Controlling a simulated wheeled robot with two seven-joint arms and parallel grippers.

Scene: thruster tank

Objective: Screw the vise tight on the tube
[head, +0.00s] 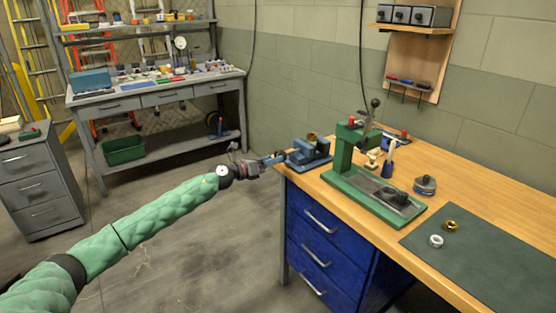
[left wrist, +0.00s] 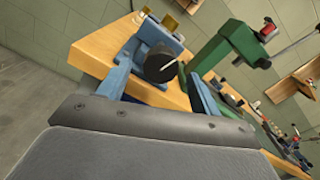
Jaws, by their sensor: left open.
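The blue vise (head: 310,154) sits at the near left corner of the wooden bench. A brass-coloured piece (head: 311,136), seemingly the tube, shows at its top; brass also shows at the vise in the left wrist view (left wrist: 168,22). The vise's round dark screw end (left wrist: 160,67), with a thin light bar across it, faces my left wrist camera. My left gripper (head: 274,158) is just left of the vise, its blue fingers apart. In the left wrist view the fingers flank the screw end; I cannot tell whether they touch it. My right gripper is not in view.
A green press (head: 345,150) stands right of the vise on the bench (head: 470,185). A dark round-topped object (head: 425,185) and a dark green mat (head: 490,255) with two small rings lie further right. Blue drawers (head: 318,235) are below. Open floor lies left of the bench.

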